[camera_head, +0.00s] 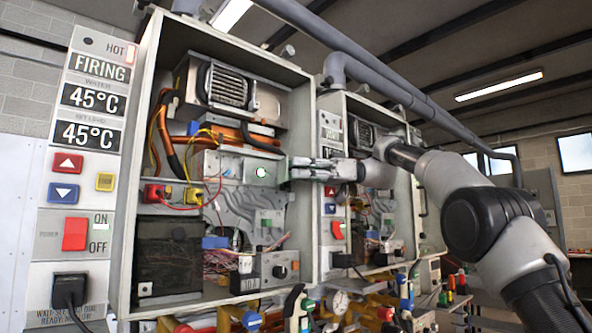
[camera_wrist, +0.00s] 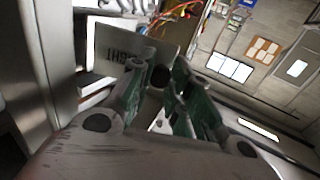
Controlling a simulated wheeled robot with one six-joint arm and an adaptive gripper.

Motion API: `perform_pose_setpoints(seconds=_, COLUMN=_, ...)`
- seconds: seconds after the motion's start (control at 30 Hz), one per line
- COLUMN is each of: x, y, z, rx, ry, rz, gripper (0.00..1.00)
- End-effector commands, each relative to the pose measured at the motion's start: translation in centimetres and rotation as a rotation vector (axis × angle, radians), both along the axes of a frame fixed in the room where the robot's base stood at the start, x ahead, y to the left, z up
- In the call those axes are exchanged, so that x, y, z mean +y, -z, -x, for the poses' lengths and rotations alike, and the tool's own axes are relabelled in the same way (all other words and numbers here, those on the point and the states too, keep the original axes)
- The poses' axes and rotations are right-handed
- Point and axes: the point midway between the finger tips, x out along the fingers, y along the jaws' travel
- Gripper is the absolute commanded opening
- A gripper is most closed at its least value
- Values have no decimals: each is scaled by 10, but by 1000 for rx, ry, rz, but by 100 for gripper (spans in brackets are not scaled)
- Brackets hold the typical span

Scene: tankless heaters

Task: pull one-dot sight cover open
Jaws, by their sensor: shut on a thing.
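The sight cover (camera_wrist: 112,48) is a pale grey plate with dark lettering in the wrist view, ahead of my fingers. In the head view a light panel (camera_head: 240,168) with a glowing pale-green round spot sits at the middle of the nearer open heater cabinet (camera_head: 309,230). My gripper (camera_head: 292,168) reaches from the right to this panel's right side. In the wrist view my gripper (camera_wrist: 160,88), with green finger pads, is shut on the cover's edge or handle. The fingers hide the grip point, and I cannot tell how far the cover stands open.
A second open heater (camera_head: 358,225) stands to the right behind my arm. The left control panel (camera_head: 80,160) shows FIRING and two 45°C readouts. Wires and a dark box (camera_head: 170,255) fill the nearer cabinet. Valves and a gauge (camera_head: 340,302) are below. Pipes run overhead.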

Motion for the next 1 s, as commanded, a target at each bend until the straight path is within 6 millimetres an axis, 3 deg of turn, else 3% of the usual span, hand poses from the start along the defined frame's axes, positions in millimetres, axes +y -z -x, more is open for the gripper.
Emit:
perform_pose_setpoints(seconds=0.6, x=1, y=-1, z=0, rx=-1, ry=-39, rz=-1, gripper=0)
perform_pose_setpoints(seconds=0.63, x=1, y=-1, z=0, rx=-1, ry=-39, rz=-1, gripper=24)
perform_pose_setpoints(seconds=0.73, x=1, y=-1, z=0, rx=-1, ry=-39, rz=-1, gripper=42)
perform_pose_setpoints(seconds=1.0, x=0, y=0, z=0, rx=0, ry=-38, rz=-1, gripper=42)
